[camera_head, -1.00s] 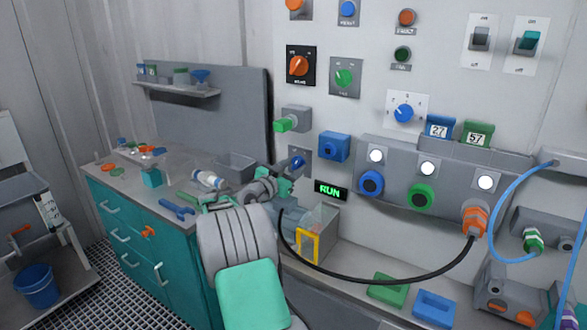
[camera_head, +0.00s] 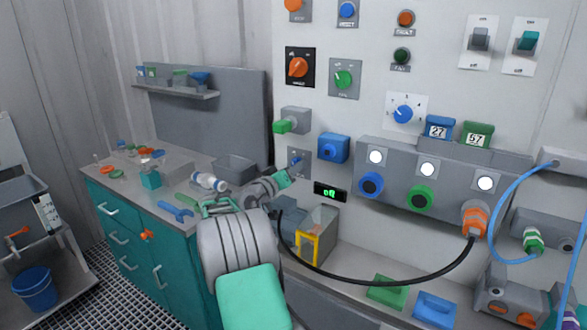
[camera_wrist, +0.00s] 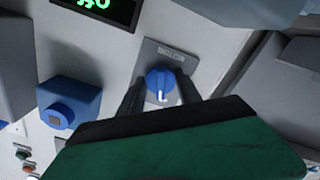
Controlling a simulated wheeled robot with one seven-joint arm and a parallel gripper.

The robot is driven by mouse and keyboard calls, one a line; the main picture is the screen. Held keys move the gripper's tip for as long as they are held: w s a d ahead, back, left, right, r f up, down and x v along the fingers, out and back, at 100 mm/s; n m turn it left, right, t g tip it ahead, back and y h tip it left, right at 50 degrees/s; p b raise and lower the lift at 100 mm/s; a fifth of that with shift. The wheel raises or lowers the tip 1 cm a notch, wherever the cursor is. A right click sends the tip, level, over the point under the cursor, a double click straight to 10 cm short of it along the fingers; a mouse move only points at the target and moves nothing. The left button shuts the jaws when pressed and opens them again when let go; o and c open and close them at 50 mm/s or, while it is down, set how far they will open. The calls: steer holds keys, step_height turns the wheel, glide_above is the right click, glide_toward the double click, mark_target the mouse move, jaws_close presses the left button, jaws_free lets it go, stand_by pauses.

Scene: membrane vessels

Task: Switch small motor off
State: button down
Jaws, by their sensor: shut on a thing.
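The small motor knob (camera_wrist: 158,82) is a blue rotary knob with a white mark, on a grey plate labelled MOTOR (camera_wrist: 177,57) in the wrist view. My gripper (camera_wrist: 159,95) is shut on it, one dark finger on each side. In the head view the plate (camera_head: 306,165) is on the wall, and my gripper (camera_head: 285,177) reaches it from the lower left, partly hiding the knob. A black display (camera_head: 330,192) beside it shows short green characters, hard to read; it also shows at the wrist view's top (camera_wrist: 95,8).
A clear-sided box with a yellow frame (camera_head: 309,247) stands below. A black cable (camera_head: 390,281) hangs across the bench front.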

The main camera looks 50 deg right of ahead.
steer(key=shift+n, duration=1)
steer(key=shift+p, duration=0.3)
steer(key=c, duration=0.8)
jaws_free()
steer(key=shift+c, duration=0.2)
steer(key=a+b, duration=0.1)
steer(key=a, duration=0.6)
steer(key=shift+s+a, duration=0.35)
steer(key=shift+s, duration=0.05)
